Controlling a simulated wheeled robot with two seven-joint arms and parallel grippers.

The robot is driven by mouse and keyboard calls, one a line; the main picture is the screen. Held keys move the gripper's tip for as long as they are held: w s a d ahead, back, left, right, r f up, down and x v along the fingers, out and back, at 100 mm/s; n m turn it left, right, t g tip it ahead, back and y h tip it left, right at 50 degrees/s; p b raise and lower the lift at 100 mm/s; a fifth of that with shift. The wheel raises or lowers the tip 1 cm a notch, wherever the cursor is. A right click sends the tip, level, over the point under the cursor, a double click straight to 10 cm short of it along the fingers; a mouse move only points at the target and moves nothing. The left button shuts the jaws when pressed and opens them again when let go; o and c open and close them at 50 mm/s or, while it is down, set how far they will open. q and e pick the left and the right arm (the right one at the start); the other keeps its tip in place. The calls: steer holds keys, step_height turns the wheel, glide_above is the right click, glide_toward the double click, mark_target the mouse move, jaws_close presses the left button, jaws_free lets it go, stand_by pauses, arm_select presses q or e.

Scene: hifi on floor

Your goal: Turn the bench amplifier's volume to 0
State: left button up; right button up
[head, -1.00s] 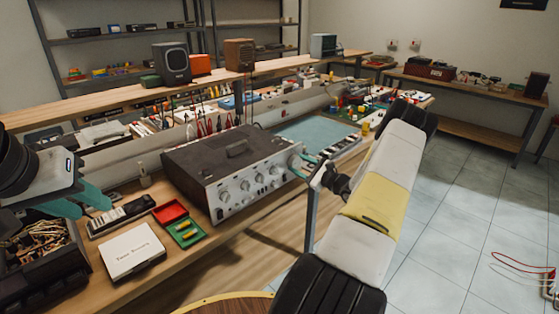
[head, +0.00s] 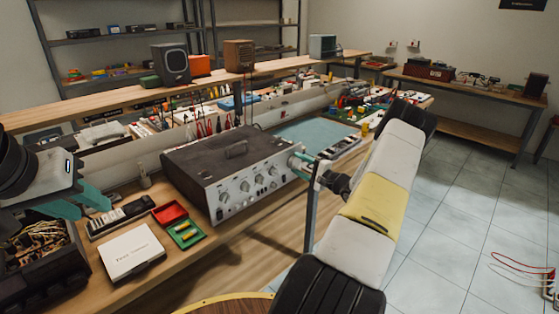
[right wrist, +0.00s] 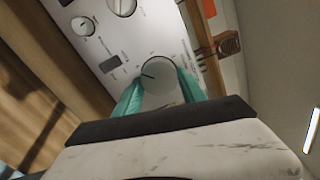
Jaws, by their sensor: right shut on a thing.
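The bench amplifier (head: 222,158), a dark box with a silver front panel and several knobs, stands on the wooden bench. My right gripper (head: 297,161) is at the right end of its front panel. In the right wrist view, the teal fingers of my right gripper (right wrist: 160,84) are shut on the large silver volume knob (right wrist: 158,70), one on each side. A dark pointer line shows on the knob's face, toward the left of that view. My left gripper (head: 78,201) is open and empty at the left, above the bench and apart from the amplifier.
A red and green parts tray (head: 171,212), a white box (head: 132,251) and a dark power strip (head: 122,215) lie left of the amplifier. A blue mat (head: 310,130) lies behind it.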

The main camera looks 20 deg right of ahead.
steer(key=shift+f+n, duration=0.1)
steer(key=shift+n, duration=0.2)
steer(key=o, duration=1.4)
steer(key=shift+c, duration=0.2)
steer(key=shift+s, duration=0.1)
steer(key=v, duration=0.7)
steer(key=shift+s, duration=0.35)
steer(key=shift+d, duration=0.15)
